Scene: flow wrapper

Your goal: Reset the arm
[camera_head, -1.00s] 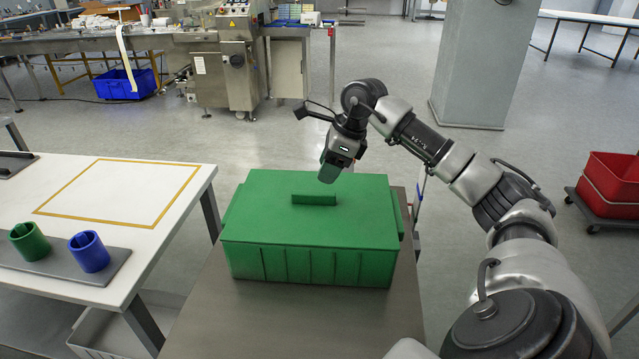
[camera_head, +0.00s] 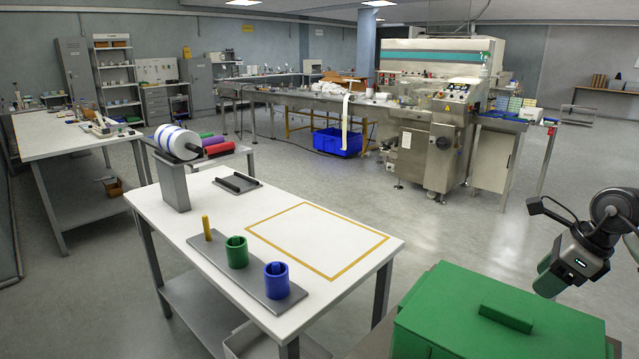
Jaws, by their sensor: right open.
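My right arm comes in at the right edge. Its gripper (camera_head: 549,279) points down and left, in the air by the far side of a green lidded box (camera_head: 455,318). The gripper is open; its greenish fingers are seen from the side, so the gap between them is hidden. It appears apart from the box. The box's lid is on, with a raised green handle (camera_head: 506,318); its lower part is cut off by the frame. My left gripper is out of view.
A white table (camera_head: 216,216) stands left of the box, with a yellow-outlined area (camera_head: 320,238), a green cup (camera_head: 237,252), a blue cup (camera_head: 277,281) and a film roll (camera_head: 172,141). The flow wrapper (camera_head: 432,112) stands behind. Open floor lies between.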

